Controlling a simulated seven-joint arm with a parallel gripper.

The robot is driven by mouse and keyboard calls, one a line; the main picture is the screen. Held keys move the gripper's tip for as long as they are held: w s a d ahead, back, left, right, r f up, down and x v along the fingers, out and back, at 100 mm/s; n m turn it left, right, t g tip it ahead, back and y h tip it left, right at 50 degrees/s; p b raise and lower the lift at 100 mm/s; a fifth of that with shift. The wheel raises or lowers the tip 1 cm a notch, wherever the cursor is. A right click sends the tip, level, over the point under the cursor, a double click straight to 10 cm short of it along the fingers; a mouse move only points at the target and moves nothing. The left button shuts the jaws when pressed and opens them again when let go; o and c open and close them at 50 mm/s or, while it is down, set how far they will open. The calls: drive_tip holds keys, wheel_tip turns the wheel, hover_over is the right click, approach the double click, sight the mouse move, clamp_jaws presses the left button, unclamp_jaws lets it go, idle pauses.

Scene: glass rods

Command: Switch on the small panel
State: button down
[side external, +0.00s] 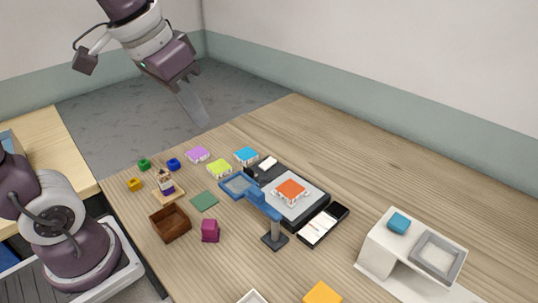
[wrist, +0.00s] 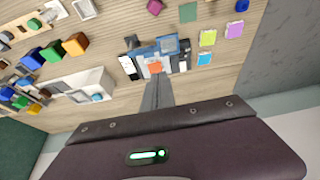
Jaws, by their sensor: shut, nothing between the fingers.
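My gripper (side external: 205,120) is shut and empty, high above the far left edge of the table; its fingers also show in the wrist view (wrist: 157,85). Two black panels with white faces lie on either side of a dark device with a grey plate (side external: 310,205). The smaller-looking panel (side external: 265,166) is on the far left side, partly hidden behind the device and a blue frame. The larger-looking panel (side external: 323,226) is on the near right side. I cannot tell which is the small panel, or whether either is on. My gripper touches neither.
An orange tile (side external: 291,190) sits on the grey plate. A blue frame on a stand (side external: 240,185) rises in front of the device. Colored tiles, a brown box (side external: 170,223) and a magenta block (side external: 210,231) lie left. A white shelf (side external: 375,255) stands right. The back right is clear.

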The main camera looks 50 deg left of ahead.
drive_tip(key=w+a, duration=0.1)
drive_tip(key=w, duration=0.5)
drive_tip(key=g, duration=0.3)
hover_over(271, 160)
drive_tip(key=s, duration=0.3)
wheel_tip(271, 160, down, 12)
drive_tip(key=shift+w+a+f, duration=0.1)
drive_tip(key=shift+w+f, duration=0.05)
drive_tip(key=shift+f, duration=0.05)
drive_tip(key=f, duration=0.4)
drive_tip(key=w+f, duration=0.1)
drive_tip(key=f, duration=0.4)
drive_tip(key=w+f, duration=0.1)
drive_tip(key=f, duration=0.3)
drive_tip(key=shift+w+f, duration=0.1)
drive_tip(key=shift+f, duration=0.3)
